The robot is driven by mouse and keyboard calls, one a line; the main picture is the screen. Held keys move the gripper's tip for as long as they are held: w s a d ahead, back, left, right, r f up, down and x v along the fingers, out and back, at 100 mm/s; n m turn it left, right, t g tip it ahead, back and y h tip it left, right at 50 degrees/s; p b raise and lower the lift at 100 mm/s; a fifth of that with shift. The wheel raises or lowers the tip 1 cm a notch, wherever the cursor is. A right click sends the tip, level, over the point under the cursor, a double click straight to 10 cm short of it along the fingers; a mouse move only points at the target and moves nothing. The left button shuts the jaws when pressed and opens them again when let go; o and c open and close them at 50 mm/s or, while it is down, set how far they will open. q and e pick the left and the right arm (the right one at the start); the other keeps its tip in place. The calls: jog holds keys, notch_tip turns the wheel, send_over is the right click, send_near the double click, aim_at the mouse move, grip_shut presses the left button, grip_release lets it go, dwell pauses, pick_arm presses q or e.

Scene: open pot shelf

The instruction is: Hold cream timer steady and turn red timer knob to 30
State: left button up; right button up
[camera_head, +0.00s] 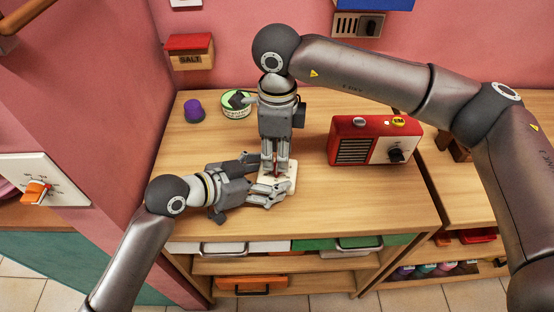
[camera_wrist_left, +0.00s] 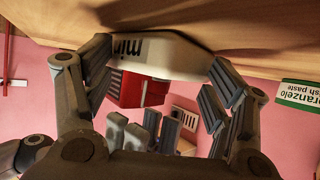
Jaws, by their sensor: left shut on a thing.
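The cream timer (camera_head: 291,178) stands on the wooden counter, mostly covered by my grippers in the head view. My left gripper (camera_head: 268,178) comes in from the left and is shut on it. In the left wrist view the timer (camera_wrist_left: 160,55), with upside-down lettering, sits between the fingers of my left gripper (camera_wrist_left: 158,85). My right gripper (camera_head: 275,172) points straight down over the timer, fingers at its top. A bit of the red knob (camera_head: 275,168) shows between these fingers. Whether they press on it cannot be told, and the dial marks are hidden.
A red radio (camera_head: 349,127) stands to the right on the counter (camera_head: 340,205). A purple-topped jar (camera_head: 194,110) and a green-labelled tin (camera_head: 236,112) stand behind left. A salt box (camera_head: 190,52) hangs on the pink wall. The counter's front right is clear.

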pick_arm(q)
jog(key=shift+a+f, duration=0.15)
jog(key=shift+f, duration=0.3)
pick_arm(e)
notch_tip(320, 180, up, 8)
jog(key=shift+s+r, duration=0.15)
jog(key=shift+r, duration=0.05)
pick_arm(q)
jog(key=o, duration=0.8)
pick_arm(e)
jog(key=shift+f, duration=0.1)
pick_arm(q)
jog(key=shift+r, duration=0.15)
